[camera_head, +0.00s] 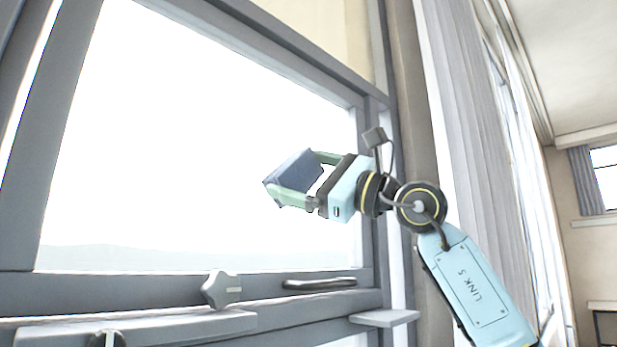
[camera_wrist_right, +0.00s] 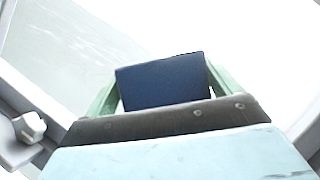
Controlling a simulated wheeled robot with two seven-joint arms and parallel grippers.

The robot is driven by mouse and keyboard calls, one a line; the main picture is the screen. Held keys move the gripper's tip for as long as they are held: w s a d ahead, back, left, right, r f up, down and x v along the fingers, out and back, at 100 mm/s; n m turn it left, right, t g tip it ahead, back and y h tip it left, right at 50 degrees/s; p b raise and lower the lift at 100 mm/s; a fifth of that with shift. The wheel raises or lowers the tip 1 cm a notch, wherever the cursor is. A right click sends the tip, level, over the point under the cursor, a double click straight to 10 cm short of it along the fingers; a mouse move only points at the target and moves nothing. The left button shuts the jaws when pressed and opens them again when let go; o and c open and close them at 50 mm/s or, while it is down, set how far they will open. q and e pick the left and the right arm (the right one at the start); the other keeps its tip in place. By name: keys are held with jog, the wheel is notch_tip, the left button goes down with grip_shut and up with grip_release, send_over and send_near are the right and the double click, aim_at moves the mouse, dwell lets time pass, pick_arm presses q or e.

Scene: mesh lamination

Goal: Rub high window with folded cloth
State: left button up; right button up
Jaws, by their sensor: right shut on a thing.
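The high window (camera_head: 200,140) is a large bright pane in a grey frame, filling the left and middle of the head view. My right gripper (camera_head: 288,178) is raised in front of the pane's right part, with its green fingers shut on a folded dark blue cloth (camera_head: 292,180). The cloth also shows between the fingers in the right wrist view (camera_wrist_right: 163,82). I cannot tell whether the cloth touches the glass. My left gripper is not in view.
A star-shaped grey knob (camera_head: 222,290) and a dark handle (camera_head: 320,284) sit on the lower window frame. A grey ledge (camera_head: 135,328) runs below. A pale curtain (camera_head: 490,130) hangs to the right of the window.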

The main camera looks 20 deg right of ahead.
aim_at(284, 171)
jog(key=shift+s+a+b, duration=0.15)
jog(key=shift+s+a, duration=0.05)
jog(key=shift+a, duration=0.4)
jog(key=shift+s+a+b, duration=0.15)
jog(key=shift+a, duration=0.4)
jog(key=shift+s+a+f+b, duration=0.1)
jog(key=shift+s+a+b, duration=0.15)
jog(key=shift+a, duration=0.15)
jog(key=shift+s+a+b, duration=0.1)
jog(key=shift+a+b, duration=0.1)
jog(key=shift+a, duration=0.2)
jog(key=shift+s+a+b, duration=0.3)
jog(key=shift+a+b, duration=0.1)
jog(key=shift+a, duration=0.45)
jog(key=shift+s+a+b, duration=0.3)
jog(key=shift+a+b, duration=0.05)
jog(key=shift+a, duration=0.55)
jog(key=shift+s+a+b, duration=0.3)
jog(key=shift+a+b, duration=0.1)
jog(key=shift+a, duration=0.45)
